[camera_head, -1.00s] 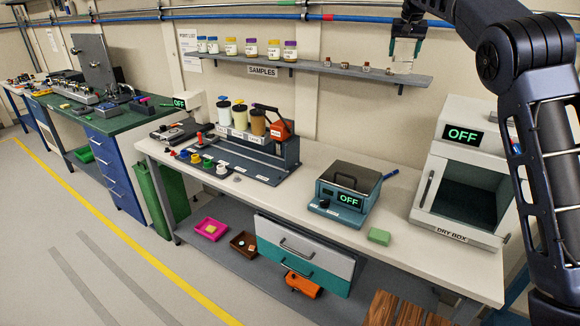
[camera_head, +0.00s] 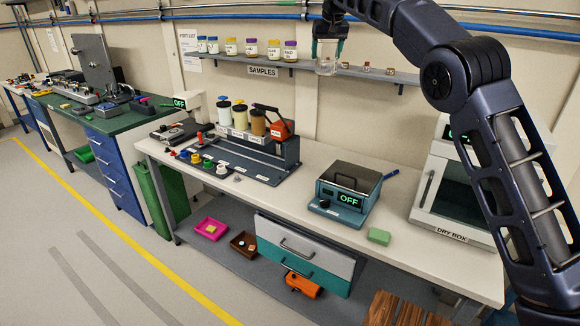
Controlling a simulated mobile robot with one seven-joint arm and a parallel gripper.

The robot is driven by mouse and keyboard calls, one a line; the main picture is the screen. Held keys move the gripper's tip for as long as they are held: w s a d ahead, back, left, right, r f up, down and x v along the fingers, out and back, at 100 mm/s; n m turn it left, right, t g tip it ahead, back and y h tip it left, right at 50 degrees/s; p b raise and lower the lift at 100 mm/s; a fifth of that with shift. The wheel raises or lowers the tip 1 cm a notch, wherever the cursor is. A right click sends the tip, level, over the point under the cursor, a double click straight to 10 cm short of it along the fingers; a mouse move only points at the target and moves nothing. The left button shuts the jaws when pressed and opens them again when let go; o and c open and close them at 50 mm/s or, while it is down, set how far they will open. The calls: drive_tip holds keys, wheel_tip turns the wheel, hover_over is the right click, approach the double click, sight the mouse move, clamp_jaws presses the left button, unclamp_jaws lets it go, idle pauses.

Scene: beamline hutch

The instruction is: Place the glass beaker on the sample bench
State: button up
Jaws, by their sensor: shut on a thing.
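My gripper (camera_head: 328,48) is at the top middle, in front of the wall shelf, pointing down. It is shut on the glass beaker (camera_head: 326,66), a small clear vessel that hangs below the fingers at about shelf height. The beaker looks upright; its outline is faint against the wall and shelf. The white-topped bench (camera_head: 310,160) runs below, well under the beaker.
The wall shelf (camera_head: 300,66) carries jars. The bench top between rack and teal device is clear.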

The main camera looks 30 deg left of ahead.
drive_tip(key=shift+n, duration=0.3)
drive_tip(key=s+f, duration=0.1)
drive_tip(key=f, duration=1.4)
drive_tip(key=a+f, duration=0.1)
drive_tip(key=f, duration=1.4)
drive_tip(key=s+a+f, duration=0.1)
drive_tip(key=f, duration=1.5)
drive_tip(key=shift+s+a, duration=0.25)
drive_tip(key=shift+s, duration=0.1)
drive_tip(key=shift+f, duration=0.15)
drive_tip(key=o, duration=1.1)
drive_tip(key=shift+c, duration=0.2)
drive_tip(key=shift+o, duration=0.4)
drive_tip(key=shift+r, duration=0.25)
drive_tip(key=v, duration=1.2)
drive_tip(key=shift+d+f, duration=0.1)
drive_tip(key=shift+d, duration=0.05)
